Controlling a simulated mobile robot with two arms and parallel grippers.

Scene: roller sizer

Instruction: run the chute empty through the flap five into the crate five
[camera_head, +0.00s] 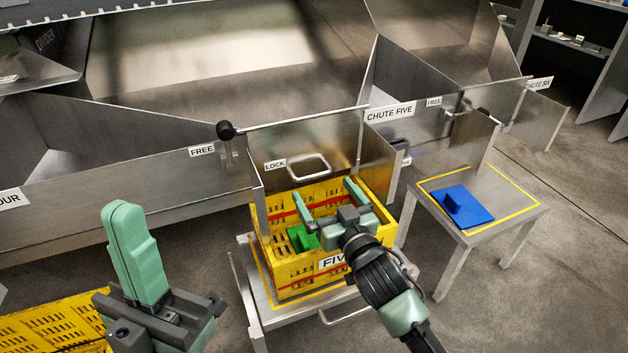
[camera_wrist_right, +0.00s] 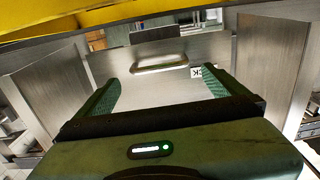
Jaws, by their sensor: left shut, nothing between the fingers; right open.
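The flap of chute five, a grey metal panel (camera_head: 335,140) with a loop handle (camera_head: 308,168), stands across the chute mouth. The handle also shows in the right wrist view (camera_wrist_right: 160,63). A black knob (camera_head: 226,131) sits at the flap's left, by the label FREE; LOCK is on the flap's side. Crate five (camera_head: 375,236), yellow, stands under the flap with a green piece (camera_head: 303,238) inside. My right gripper (camera_head: 324,191) is open over the crate, its fingers pointing at the flap just short of the handle. My left gripper (camera_head: 128,215) is shut and empty at lower left.
A side table (camera_head: 510,205) at right bears a blue piece (camera_head: 462,205). Another yellow crate (camera_head: 55,325) is at lower left, behind my left gripper. Crate five stands on a low metal stand (camera_head: 262,312). Open floor lies at lower right.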

